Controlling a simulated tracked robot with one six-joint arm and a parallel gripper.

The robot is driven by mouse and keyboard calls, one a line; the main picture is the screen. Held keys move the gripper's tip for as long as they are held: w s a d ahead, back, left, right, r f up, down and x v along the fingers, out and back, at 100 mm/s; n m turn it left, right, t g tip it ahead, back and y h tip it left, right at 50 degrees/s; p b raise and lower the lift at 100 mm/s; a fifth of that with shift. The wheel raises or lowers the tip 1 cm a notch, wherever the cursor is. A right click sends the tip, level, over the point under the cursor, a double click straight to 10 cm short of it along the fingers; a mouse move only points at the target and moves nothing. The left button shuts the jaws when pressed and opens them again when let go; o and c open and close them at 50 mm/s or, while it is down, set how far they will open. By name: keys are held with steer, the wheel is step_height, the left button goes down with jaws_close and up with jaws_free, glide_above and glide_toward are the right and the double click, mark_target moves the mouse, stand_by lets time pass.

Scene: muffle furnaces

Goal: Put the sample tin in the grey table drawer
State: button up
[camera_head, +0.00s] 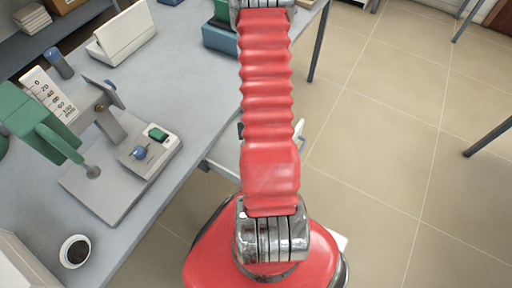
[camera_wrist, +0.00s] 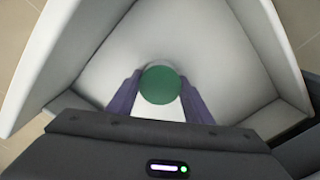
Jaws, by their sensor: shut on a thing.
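The sample tin shows in the wrist view as a round green top (camera_wrist: 160,85) between the two dark purple fingers of my gripper (camera_wrist: 158,101). My gripper is shut on it. The pale grey drawer (camera_wrist: 45,58) is open around and beneath the tin, with walls on both sides and its floor visible. I cannot tell whether the tin touches the floor. In the head view a part of the open drawer (camera_head: 224,157) sticks out from under the table edge, mostly behind my red arm. The gripper and tin are hidden there.
The grey table (camera_head: 190,85) fills the left of the head view. It carries a green-armed apparatus (camera_head: 38,122), a small dish with dark contents (camera_head: 75,251), a white sloped device (camera_head: 122,38) and a blue-grey cylinder (camera_head: 60,63). Tiled floor (camera_head: 400,150) is open at right.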

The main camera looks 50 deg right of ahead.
steer(key=shift+f, duration=0.3)
steer(key=o, duration=1.1)
step_height(320, 180, up, 12)
steer(key=shift+r, duration=0.15)
stand_by(0.3)
stand_by(0.5)
